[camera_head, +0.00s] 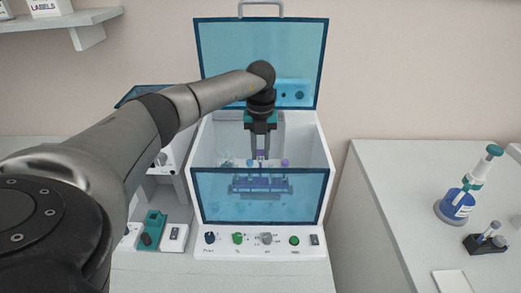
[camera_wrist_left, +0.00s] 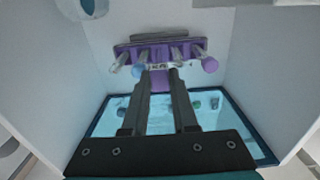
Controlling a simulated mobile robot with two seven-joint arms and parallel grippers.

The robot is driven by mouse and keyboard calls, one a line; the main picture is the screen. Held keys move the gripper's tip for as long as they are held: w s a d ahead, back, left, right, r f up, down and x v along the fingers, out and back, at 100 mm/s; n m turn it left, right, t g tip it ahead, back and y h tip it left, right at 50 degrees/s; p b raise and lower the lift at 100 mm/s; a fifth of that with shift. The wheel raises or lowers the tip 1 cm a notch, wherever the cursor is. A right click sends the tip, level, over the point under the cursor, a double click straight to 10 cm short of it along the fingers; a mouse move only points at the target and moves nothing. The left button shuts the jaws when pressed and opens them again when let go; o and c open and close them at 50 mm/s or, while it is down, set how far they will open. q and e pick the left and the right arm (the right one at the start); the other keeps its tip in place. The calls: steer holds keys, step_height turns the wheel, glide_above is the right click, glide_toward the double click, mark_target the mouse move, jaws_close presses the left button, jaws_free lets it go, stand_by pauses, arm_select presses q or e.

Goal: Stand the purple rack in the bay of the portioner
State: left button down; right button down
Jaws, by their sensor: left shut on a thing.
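The portioner (camera_head: 317,165) is a white box with a clear blue lid (camera_head: 225,60) raised at the back and a blue see-through front pane (camera_head: 215,210). My left gripper (camera_head: 261,151) reaches down into its open bay from above, shut on the upright handle of the purple rack. The purple rack (camera_head: 260,187) is inside the bay, seen through the front pane, and looks upright. It holds several capped tubes. In the left wrist view the rack's purple handle (camera_wrist_left: 159,82) sits between the fingertips. I cannot tell whether the rack's base touches the bay floor.
Knobs and a green button (camera_head: 294,240) line the portioner's front panel. Another white device (camera_head: 168,160) stands close on the left. A gap separates the counters.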

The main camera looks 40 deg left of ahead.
arm_select(q)
steer(key=shift+f, duration=0.35)
stand_by(0.4)
steer(key=c, duration=0.6)
jaws_free()
steer(key=shift+r, duration=0.1)
step_height(320, 180, up, 15)
stand_by(1.0)
